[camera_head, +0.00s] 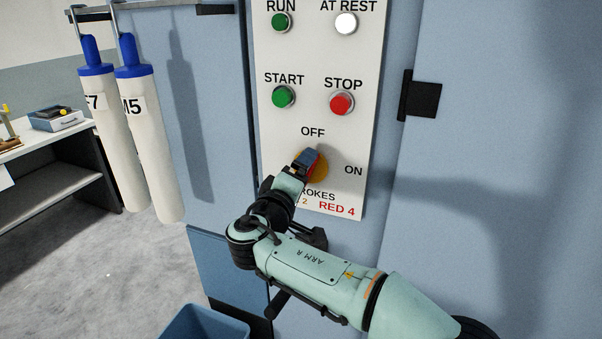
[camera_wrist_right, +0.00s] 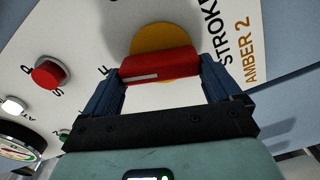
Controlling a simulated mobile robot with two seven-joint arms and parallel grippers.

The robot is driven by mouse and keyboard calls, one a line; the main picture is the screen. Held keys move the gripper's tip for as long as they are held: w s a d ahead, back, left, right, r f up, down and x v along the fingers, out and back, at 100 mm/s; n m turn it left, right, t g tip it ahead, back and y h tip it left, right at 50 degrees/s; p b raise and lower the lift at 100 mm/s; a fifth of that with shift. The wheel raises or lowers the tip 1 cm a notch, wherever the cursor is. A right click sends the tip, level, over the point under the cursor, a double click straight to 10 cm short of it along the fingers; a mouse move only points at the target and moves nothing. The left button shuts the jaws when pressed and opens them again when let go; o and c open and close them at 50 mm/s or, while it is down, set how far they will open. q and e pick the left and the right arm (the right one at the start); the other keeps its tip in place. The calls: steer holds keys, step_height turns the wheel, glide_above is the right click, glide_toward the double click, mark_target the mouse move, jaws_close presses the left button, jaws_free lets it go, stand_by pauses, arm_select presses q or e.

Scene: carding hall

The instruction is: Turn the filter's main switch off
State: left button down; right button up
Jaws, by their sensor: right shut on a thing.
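The main switch is a red handle (camera_wrist_right: 160,66) on a round yellow plate (camera_wrist_right: 158,38), low on the white panel. In the head view the plate (camera_head: 321,170) shows beside my gripper, between the words OFF and ON. My right gripper (camera_head: 309,160) is shut on the handle, one dark blue finger at each end in the wrist view. The handle's white line is at its left end there, facing a partly hidden letter that looks like the F of OFF. It seems to point roughly at OFF. My left gripper is out of view.
Above the switch are a green START button (camera_head: 283,97), a red STOP button (camera_head: 341,103), a green RUN lamp (camera_head: 281,21) and a white AT REST lamp (camera_head: 346,22). A black hinge (camera_head: 420,97) juts out right. Two filter sleeves (camera_head: 146,150) hang left. A blue bin (camera_head: 205,324) stands below.

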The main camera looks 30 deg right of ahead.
steer(key=shift+f+n+p, duration=0.1)
steer(key=shift+n+p, duration=0.45)
steer(key=shift+n, duration=1.35)
steer(key=o, duration=0.7)
steer(key=shift+a, duration=0.1)
steer(key=shift+o, duration=0.2)
steer(key=b+v, duration=0.2)
steer(key=v, duration=1.1)
steer(key=shift+s, duration=0.15)
steer(key=shift+a, duration=0.1)
